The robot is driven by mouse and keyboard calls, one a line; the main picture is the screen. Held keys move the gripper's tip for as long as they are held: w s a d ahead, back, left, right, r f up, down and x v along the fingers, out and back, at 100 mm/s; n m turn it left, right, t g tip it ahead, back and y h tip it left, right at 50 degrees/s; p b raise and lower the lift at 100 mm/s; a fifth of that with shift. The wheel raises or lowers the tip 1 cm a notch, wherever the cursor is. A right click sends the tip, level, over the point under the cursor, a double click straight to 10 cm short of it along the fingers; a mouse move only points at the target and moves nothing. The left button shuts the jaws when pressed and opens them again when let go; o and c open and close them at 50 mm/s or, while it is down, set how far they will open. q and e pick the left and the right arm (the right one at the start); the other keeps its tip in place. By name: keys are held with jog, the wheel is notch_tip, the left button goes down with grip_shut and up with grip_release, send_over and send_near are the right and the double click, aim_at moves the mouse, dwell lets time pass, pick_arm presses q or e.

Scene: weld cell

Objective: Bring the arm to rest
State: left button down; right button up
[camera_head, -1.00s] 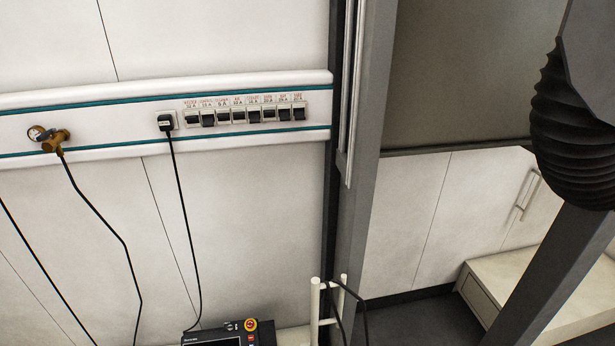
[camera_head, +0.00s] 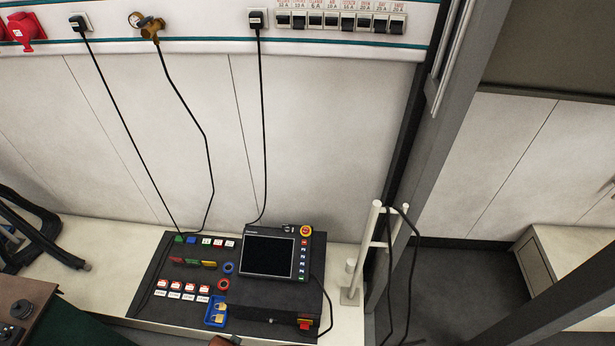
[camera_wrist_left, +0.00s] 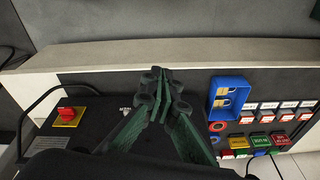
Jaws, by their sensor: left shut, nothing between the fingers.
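My left gripper (camera_wrist_left: 161,92) shows in the left wrist view with its dark green fingers together and nothing between them. It is over the black lockout board (camera_wrist_left: 190,85), between the red-and-yellow switch (camera_wrist_left: 68,117) and the blue tray (camera_wrist_left: 213,108) with brass padlocks. I cannot tell its height above the board. My right gripper is in neither view.
On the board stand a screen panel (camera_head: 268,255) with a red stop button, tags and coloured locks. A white post rack (camera_head: 371,250) with a black cable stands at its right. Cables hang from the wall rail (camera_head: 330,45).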

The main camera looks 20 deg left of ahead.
pick_arm(q)
jog(key=s+f+g, duration=0.1)
jog(key=s+f, duration=0.4)
jog(key=f, duration=0.3)
jog(key=s+f, duration=0.5)
jog(key=f, duration=0.3)
jog(key=s+f, duration=0.7)
jog(key=s, duration=0.5)
jog(key=shift+s+d+m+g, duration=0.2)
jog(key=shift+d+m+g, duration=0.1)
jog(key=shift+m, duration=0.1)
jog(key=shift+f, duration=0.1)
